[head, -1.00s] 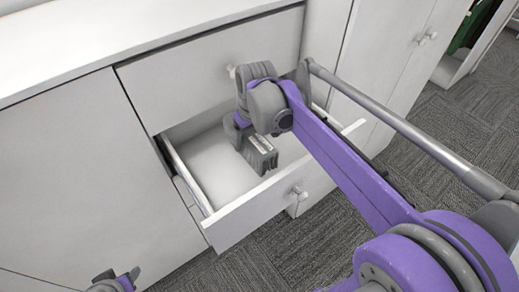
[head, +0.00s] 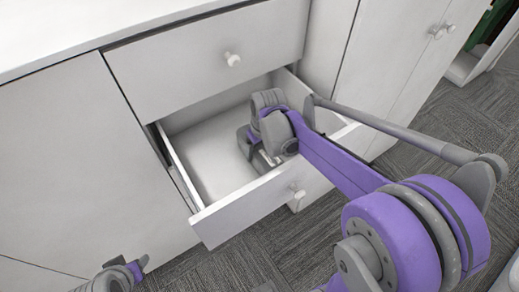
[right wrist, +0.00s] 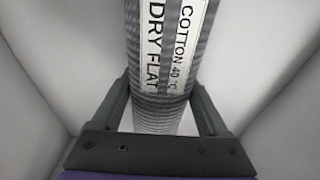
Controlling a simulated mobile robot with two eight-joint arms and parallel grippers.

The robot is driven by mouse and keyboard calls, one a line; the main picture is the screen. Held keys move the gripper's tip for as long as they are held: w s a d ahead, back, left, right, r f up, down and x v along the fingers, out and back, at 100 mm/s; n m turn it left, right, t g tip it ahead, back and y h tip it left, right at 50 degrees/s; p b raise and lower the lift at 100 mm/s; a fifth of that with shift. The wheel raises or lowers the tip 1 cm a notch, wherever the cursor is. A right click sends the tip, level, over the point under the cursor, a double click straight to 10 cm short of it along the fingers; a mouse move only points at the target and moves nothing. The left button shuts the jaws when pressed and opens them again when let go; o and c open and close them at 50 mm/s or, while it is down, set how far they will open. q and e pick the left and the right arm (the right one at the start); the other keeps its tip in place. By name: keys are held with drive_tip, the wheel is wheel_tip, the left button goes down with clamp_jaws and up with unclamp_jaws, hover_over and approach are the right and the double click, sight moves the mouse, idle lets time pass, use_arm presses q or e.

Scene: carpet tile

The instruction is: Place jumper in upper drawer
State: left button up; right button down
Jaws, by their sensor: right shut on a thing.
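The jumper (right wrist: 150,118) is a grey ribbed bundle with a white care label in the right wrist view. My right gripper (right wrist: 160,100) is shut on it, one finger on each side. In the head view the right gripper (head: 257,154) is down inside an open white drawer (head: 247,208), and my wrist mostly hides the jumper. I cannot tell whether the jumper touches the drawer floor. A closed drawer front (head: 205,60) is above the open drawer. My left gripper (head: 120,276) is at the lower left edge, its jaws unclear.
The white cabinet top (head: 60,30) runs along the upper left. Closed cabinet doors (head: 75,150) flank the drawers. The drawer floor to the left of the gripper is bare. Grey carpet (head: 290,245) lies in front. An open unit with something green stands at the top right.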

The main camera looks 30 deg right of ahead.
drive_tip(key=shift+f, duration=0.15)
unclamp_jaws()
drive_tip(key=r, duration=0.4)
drive_tip(key=s+r, duration=0.1)
drive_tip(key=r, duration=0.3)
drive_tip(key=s+r, duration=0.1)
drive_tip(key=r, duration=0.3)
drive_tip(key=shift+r+p, duration=0.15)
drive_tip(key=shift+p, duration=0.2)
